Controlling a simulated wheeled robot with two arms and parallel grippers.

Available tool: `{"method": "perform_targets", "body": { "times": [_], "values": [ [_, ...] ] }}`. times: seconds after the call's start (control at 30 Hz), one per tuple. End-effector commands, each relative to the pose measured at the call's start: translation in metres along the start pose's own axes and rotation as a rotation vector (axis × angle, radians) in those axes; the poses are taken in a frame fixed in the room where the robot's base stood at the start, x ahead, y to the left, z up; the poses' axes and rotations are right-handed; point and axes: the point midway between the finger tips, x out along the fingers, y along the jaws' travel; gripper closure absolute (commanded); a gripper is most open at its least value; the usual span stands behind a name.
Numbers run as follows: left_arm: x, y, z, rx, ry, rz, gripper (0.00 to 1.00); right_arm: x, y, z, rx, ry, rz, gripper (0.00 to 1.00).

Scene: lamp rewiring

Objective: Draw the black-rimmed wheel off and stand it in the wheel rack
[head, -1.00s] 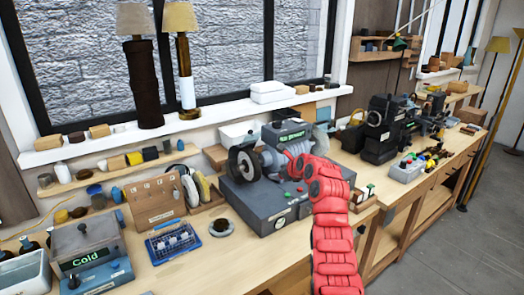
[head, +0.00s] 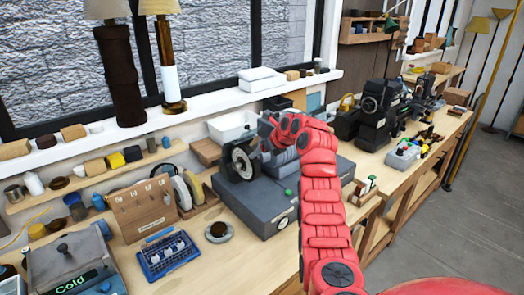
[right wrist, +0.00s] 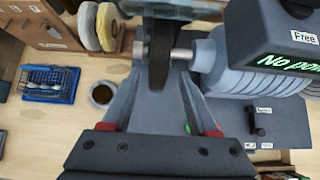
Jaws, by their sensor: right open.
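The black-rimmed wheel (head: 240,160) sits on the spindle of the grey grinder (head: 262,208), its pale face turned left. In the right wrist view the wheel (right wrist: 159,45) shows edge-on as a dark band with the metal spindle (right wrist: 181,53) beside it. My right gripper (right wrist: 162,72) is open, its fingertips on either side of the wheel's edge; I cannot tell whether they touch it. In the head view my red right arm partly hides the grinder. The wheel rack (head: 207,208) stands left of the grinder and holds a pale wheel and a yellowish one. My left gripper is not in view.
A wooden pegboard box (head: 143,208), a blue tray (head: 168,254) and a small round dish (head: 219,232) stand left of the grinder. The grinder's display reads "No power" (right wrist: 291,62). A window sill with lamps runs behind. Bare bench lies in front of the dish.

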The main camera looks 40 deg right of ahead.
Motion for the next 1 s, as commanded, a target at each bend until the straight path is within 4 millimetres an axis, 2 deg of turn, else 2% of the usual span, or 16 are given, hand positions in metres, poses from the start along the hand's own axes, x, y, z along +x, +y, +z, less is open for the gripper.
{"method": "perform_targets", "body": {
  "times": [0.2,0.5,0.97,1.0],
  "values": [
    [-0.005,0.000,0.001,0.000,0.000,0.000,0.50,0.026,0.001,-0.003,0.002,0.005,0.004,0.40],
    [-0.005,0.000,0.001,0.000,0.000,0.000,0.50,0.051,0.001,-0.001,0.000,0.004,0.004,0.40],
    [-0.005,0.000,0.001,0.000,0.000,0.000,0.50,0.056,0.001,-0.001,-0.002,0.002,0.002,0.40],
    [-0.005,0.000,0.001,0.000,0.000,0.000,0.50,0.056,0.001,-0.001,-0.002,0.002,0.002,0.45]
  ]
}}
